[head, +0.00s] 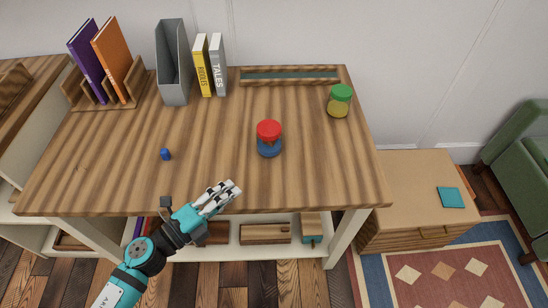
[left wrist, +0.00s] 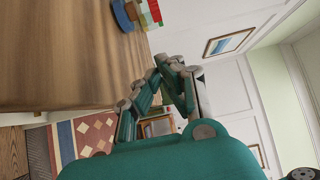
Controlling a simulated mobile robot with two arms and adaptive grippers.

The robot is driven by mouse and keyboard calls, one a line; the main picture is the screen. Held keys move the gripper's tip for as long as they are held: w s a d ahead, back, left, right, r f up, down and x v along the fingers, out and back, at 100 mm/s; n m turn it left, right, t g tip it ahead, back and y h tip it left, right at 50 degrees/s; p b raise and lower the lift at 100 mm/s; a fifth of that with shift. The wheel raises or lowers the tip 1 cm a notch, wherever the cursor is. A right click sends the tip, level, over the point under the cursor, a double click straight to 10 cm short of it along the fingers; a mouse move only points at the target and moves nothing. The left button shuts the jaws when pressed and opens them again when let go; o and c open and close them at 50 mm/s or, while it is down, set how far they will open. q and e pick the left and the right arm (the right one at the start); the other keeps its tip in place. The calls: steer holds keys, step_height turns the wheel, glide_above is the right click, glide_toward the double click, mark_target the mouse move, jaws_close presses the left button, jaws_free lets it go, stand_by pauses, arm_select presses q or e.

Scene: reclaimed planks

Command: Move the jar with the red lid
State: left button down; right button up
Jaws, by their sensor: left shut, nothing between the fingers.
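The jar with the red lid (head: 268,139) stands upright on the wooden desk, right of its middle; its body is clear with blue in the lower part. It also shows at the top edge of the left wrist view (left wrist: 122,14), partly cut off. My left gripper (head: 232,190) is over the desk's front edge, in front and to the left of the jar, and apart from it. Its fingers are together and empty, and they also show in the left wrist view (left wrist: 170,66). My right gripper is not in view.
A green-lidded jar (head: 340,101) stands at the desk's back right. A small blue object (head: 165,154) lies at left. A grey file holder (head: 173,64), books (head: 209,66) and a shallow wooden tray (head: 290,75) line the back. The desk's (head: 215,135) middle is clear.

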mark_target(269, 139)
arm_select(q)
steer(key=shift+w+d+f+b, duration=0.25)
steer(key=shift+f, duration=0.25)
steer(key=shift+w+d+f+b, duration=0.2)
steer(key=shift+d+f+b, duration=0.05)
steer(key=shift+f, duration=0.25)
steer(key=p+x, duration=0.1)
steer(key=x, duration=0.9)
steer(key=shift+w+r+p, duration=0.15)
steer(key=shift+p, duration=0.25)
steer(key=w, duration=0.3)
steer(key=shift+w, duration=0.4)
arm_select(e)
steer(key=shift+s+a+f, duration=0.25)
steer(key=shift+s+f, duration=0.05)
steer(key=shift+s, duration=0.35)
